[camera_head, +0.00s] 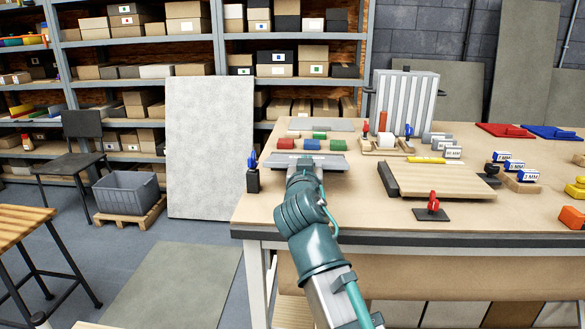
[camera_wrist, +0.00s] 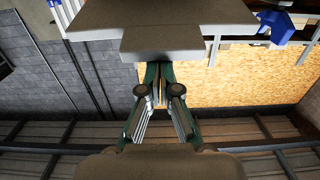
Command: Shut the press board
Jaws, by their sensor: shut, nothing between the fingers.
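What looks like the press board is a grey slab (camera_head: 325,161) at the left front of the workbench, next to small red, green and blue blocks; I cannot tell which part is hinged. In the wrist view the grey slab (camera_wrist: 160,40) fills the top middle. My gripper (camera_wrist: 158,68) is shut and empty, with its fingertips at or just short of the slab's edge; contact is unclear. In the head view my own arm hides the fingers and part of the slab. A blue-handled clamp (camera_head: 252,172) stands at the slab's left.
On the workbench (camera_head: 350,210), a wooden board (camera_head: 440,178) with a dark left edge lies to the right. A red-handled clamp (camera_head: 432,205) stands at the front edge. A ribbed grey block (camera_head: 408,100) stands behind. Labelled blocks (camera_head: 505,165) sit at right.

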